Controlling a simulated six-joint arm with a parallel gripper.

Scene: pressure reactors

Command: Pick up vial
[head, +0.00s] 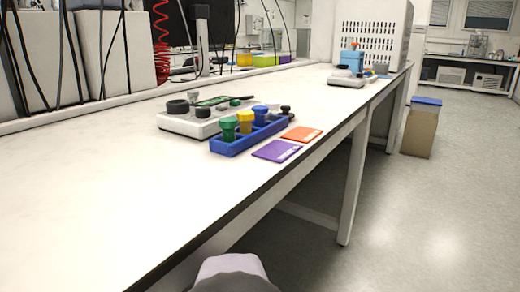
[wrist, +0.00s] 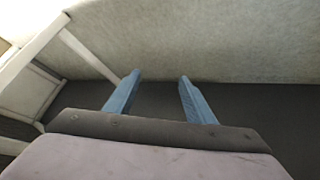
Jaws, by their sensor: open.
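In the head view, a blue rack (head: 250,135) on the white bench holds several capped vials. A green-capped vial (head: 229,128) stands at its near end. A yellow-capped vial (head: 246,120) and a blue-capped vial (head: 260,114) stand behind it, with a dark cap (head: 285,110) at the far end. In the wrist view, my gripper (wrist: 157,80) has its two blue fingers apart with nothing between them. It points toward the floor and bench legs, away from the rack. No vial shows in the wrist view.
A purple card (head: 277,151) and an orange card (head: 302,134) lie right of the rack. A grey-white device (head: 185,123) stands behind it. The near part of the white bench (head: 100,190) is clear. A bench leg (head: 352,185) stands below the front edge.

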